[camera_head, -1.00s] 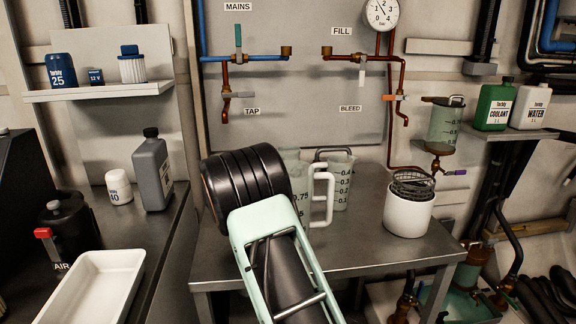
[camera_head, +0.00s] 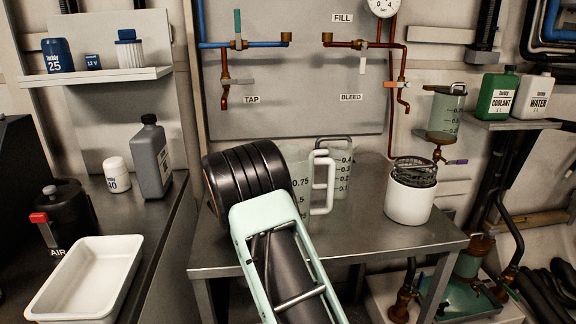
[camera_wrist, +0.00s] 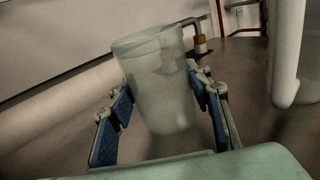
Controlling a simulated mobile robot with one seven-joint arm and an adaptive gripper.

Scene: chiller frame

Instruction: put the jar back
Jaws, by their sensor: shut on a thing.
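A frosted, translucent jar (camera_wrist: 160,85) stands between the two blue-padded fingers of my gripper (camera_wrist: 162,108) in the wrist view. My gripper is shut on it, and the jar looks slightly tilted in that picture. In the head view my black and pale green arm hides the gripper and most or all of the held jar. A clear graduated jug with a white handle (camera_head: 324,184) stands on the steel bench just right of my arm. A second graduated jug with a dark handle (camera_head: 340,172) is behind it.
A white pot with a wire basket (camera_head: 409,200) stands on the right of the steel bench (camera_head: 380,240). Copper pipes with valves (camera_head: 402,90) hang above. A graduated bowl (camera_head: 445,112) is mounted beside the green coolant bottle (camera_head: 495,98). A white tray (camera_head: 85,280) lies at left.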

